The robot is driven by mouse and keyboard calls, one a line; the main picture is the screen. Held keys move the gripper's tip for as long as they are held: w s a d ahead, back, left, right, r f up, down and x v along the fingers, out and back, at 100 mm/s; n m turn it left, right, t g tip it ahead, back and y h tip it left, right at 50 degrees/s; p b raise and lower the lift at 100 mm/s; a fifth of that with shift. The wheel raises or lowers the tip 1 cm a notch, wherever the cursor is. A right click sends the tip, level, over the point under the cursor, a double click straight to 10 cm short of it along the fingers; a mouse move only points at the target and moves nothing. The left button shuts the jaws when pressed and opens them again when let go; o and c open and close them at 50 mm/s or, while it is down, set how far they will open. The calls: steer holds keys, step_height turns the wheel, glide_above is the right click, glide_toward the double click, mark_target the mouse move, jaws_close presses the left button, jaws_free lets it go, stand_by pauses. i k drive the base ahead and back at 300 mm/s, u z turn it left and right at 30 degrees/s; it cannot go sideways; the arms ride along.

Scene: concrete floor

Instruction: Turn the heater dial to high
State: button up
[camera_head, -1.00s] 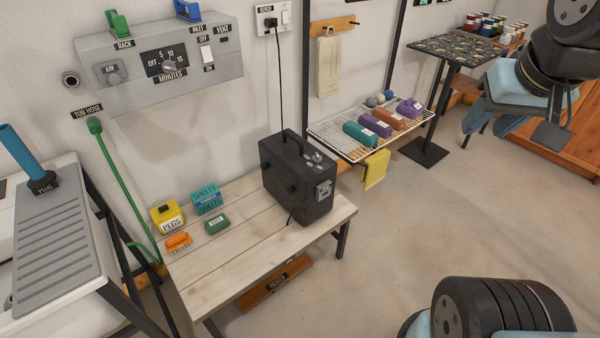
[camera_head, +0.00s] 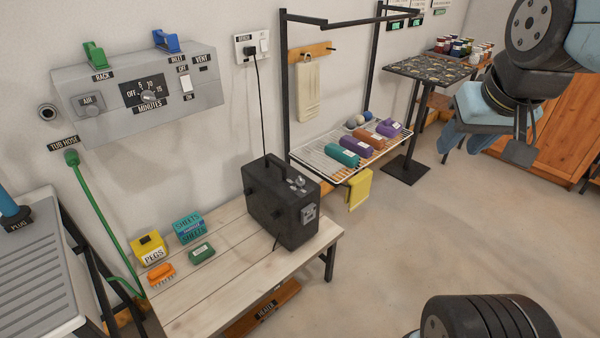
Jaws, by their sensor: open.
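A black box-shaped appliance (camera_head: 282,205) with a top handle stands upright on the pale wooden bench (camera_head: 215,275). I take it to be the heater. Small light knobs (camera_head: 298,182) show on its top and a small grey panel (camera_head: 308,214) on its end face; their markings are too small to read, so I cannot tell the dial's setting.
A cord runs from the appliance to the wall socket (camera_head: 247,48). A wall panel (camera_head: 205,92) has a minutes dial (camera_head: 149,95). Pegs (camera_head: 150,250) and sheets boxes (camera_head: 188,228) sit on the bench's left. A wire rack (camera_head: 325,163) stands behind. The floor (camera_head: 400,255) at right is clear.

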mark_target(300, 181)
steer(key=u, duration=1.35)
steer(key=i, duration=0.1)
steer(key=z, duration=3.1)
steer(key=k, duration=1.05)
steer(key=u, duration=1.75)
steer(key=i, duration=0.85)
steer(key=u, duration=0.05)
